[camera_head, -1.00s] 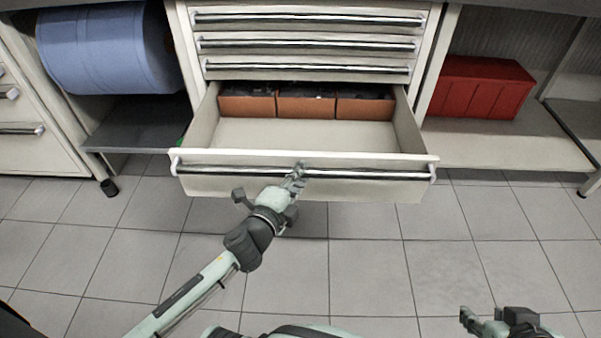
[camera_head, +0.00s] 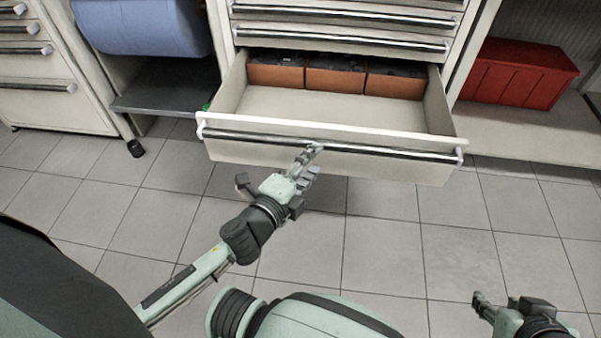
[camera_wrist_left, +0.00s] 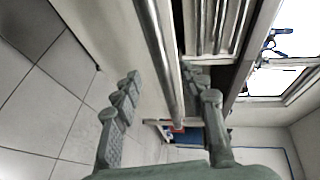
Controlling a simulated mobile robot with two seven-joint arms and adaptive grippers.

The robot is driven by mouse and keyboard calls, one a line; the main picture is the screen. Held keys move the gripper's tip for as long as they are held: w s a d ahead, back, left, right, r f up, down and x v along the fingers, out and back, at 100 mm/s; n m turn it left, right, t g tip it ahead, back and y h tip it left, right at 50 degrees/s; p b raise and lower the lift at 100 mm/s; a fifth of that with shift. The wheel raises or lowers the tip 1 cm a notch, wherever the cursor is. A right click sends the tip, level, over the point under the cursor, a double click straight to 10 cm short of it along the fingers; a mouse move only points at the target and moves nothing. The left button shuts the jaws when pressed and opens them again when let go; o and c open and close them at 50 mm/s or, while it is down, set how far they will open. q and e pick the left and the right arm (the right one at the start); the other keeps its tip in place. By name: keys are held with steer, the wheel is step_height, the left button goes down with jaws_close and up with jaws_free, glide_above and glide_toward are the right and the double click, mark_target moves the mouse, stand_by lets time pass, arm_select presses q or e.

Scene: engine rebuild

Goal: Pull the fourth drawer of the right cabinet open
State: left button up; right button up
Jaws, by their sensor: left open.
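The open drawer (camera_head: 330,165) is pulled well out of the right cabinet (camera_head: 228,50), below the shut drawers. Its long metal handle bar (camera_head: 390,151) runs across the front. My left gripper (camera_head: 306,160) is at the middle of this bar. In the left wrist view the bar (camera_wrist_left: 160,50) passes between the spread fingers of the left gripper (camera_wrist_left: 168,95), which are open and not clamped on it. My right gripper (camera_head: 498,308) is low at the right, away from the drawer; its finger opening is unclear.
Orange boxes (camera_head: 335,75) with dark contents sit at the back of the drawer. A blue roll (camera_head: 145,25) is above a grey shelf (camera_head: 160,90) at left, beside another cabinet (camera_head: 45,95). A red box (camera_head: 520,72) is on the right shelf. Tiled floor (camera_head: 380,235) in front is clear.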

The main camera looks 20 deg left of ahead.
arm_select(q)
steer(key=v, duration=0.5)
steer(key=shift+s+r, duration=0.1)
steer(key=shift+s, duration=0.2)
steer(key=s+a+f+n+g+y+p, duration=0.2)
steer(key=a+f+n+g+y+p, duration=0.3)
steer(key=a+n, duration=0.45)
steer(key=s+f+n+g+h, duration=0.1)
steer(key=s+f+n+g, duration=0.6)
steer(key=s, duration=0.3)
steer(key=shift+s+d+f+g+h+p, duration=0.3)
steer(key=shift+s+d+f+g+p, duration=0.1)
steer(key=shift+f, duration=0.5)
arm_select(e)
steer(key=s+d+f+g, duration=0.2)
steer(key=f, duration=0.4)
steer(key=s+d+f+g, duration=0.2)
steer(key=f, duration=0.3)
steer(key=shift+f+m+h, duration=0.3)
steer(key=shift+f+h, duration=0.1)
arm_select(q)
steer(key=shift+n, duration=0.25)
arm_select(e)
steer(key=shift+w+d, duration=0.1)
